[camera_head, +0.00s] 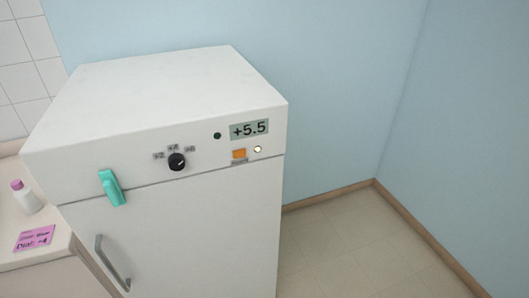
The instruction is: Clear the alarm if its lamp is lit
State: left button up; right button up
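A white fridge-like cabinet (150,110) stands against the blue wall. Its front panel has a display (249,129) reading "+5.5". A small round dark spot (217,135) left of the display looks unlit. Below the display are an orange square (239,154) with a small unreadable label under it and a small round whitish spot (257,149) with a dark rim. I cannot tell which of these is the alarm lamp, nor whether the whitish one is lit. A black dial (177,162) sits among small marks, its white pointer line tilted up and right. Neither gripper is in view.
The cabinet door has a teal latch (112,188) and a grey handle (111,263). A counter (12,244) at the left holds a pink-capped bottle (27,197) and a pink note (35,238), seemingly reading "Dial: +4". Bare floor (345,250) lies to the right.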

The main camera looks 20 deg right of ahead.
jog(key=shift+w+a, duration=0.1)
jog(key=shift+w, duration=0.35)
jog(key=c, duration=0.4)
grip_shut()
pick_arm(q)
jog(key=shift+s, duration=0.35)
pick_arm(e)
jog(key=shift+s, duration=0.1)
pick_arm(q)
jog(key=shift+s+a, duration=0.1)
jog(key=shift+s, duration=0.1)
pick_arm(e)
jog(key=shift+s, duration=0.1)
